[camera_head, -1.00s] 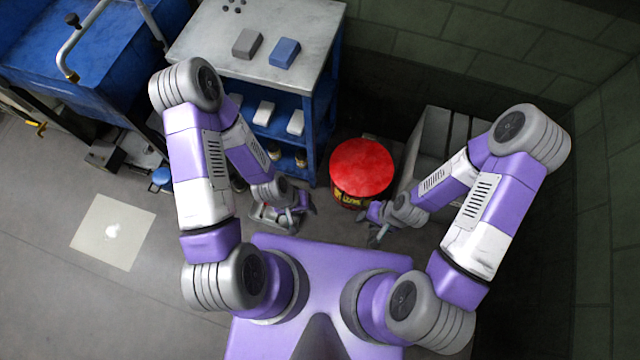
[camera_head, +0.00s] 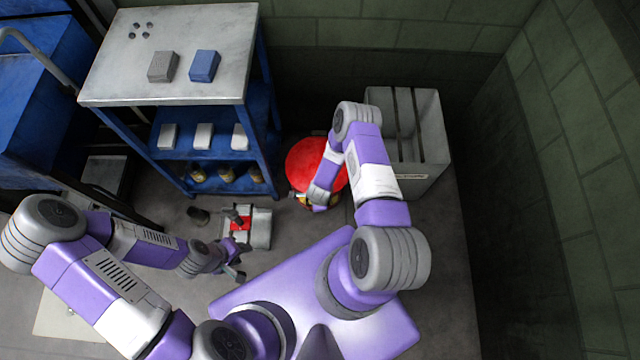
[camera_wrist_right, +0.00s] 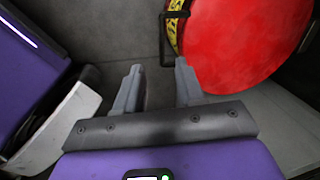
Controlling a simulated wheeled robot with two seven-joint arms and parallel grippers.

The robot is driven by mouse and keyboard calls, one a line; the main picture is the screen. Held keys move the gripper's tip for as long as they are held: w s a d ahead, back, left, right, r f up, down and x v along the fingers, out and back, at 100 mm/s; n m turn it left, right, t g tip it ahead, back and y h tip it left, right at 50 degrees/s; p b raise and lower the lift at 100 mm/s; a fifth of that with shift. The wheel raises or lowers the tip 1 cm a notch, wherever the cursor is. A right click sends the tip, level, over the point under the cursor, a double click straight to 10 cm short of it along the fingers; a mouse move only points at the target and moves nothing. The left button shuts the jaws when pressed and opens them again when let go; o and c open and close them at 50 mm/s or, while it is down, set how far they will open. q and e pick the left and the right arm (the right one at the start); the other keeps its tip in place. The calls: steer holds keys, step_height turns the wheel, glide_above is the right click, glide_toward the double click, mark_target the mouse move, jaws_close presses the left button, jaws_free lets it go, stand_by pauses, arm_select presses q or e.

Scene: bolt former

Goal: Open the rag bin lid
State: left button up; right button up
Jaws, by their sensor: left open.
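The rag bin has a round red lid (camera_head: 304,160) and a yellow band with dark lettering on its side. The lid looks shut and is partly hidden by my right arm. In the right wrist view the lid (camera_wrist_right: 245,45) fills the upper right, with a dark bracket-like handle (camera_wrist_right: 164,42) at the bin's near side. My right gripper (camera_wrist_right: 158,86) is open and empty, its fingertips just short of the handle. My left gripper (camera_head: 240,262) is open, low at the centre-left, away from the bin.
A blue cart (camera_head: 170,100) with a grey top stands left of the bin. A grey divided crate (camera_head: 432,130) stands close at its right. A small grey case with red (camera_head: 258,228) and a dark cylinder (camera_head: 198,215) are on the floor near my left gripper.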

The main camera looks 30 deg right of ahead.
steer(key=shift+m+h, duration=0.3)
steer(key=shift+m, duration=0.6)
steer(key=b+x, duration=0.1)
steer(key=x, duration=0.2)
steer(key=b+x, duration=0.1)
steer(key=x, duration=0.2)
steer(key=d+b+x, duration=0.1)
steer(key=b+x, duration=0.1)
steer(key=x, duration=0.2)
steer(key=shift+s, duration=0.3)
jaws_close()
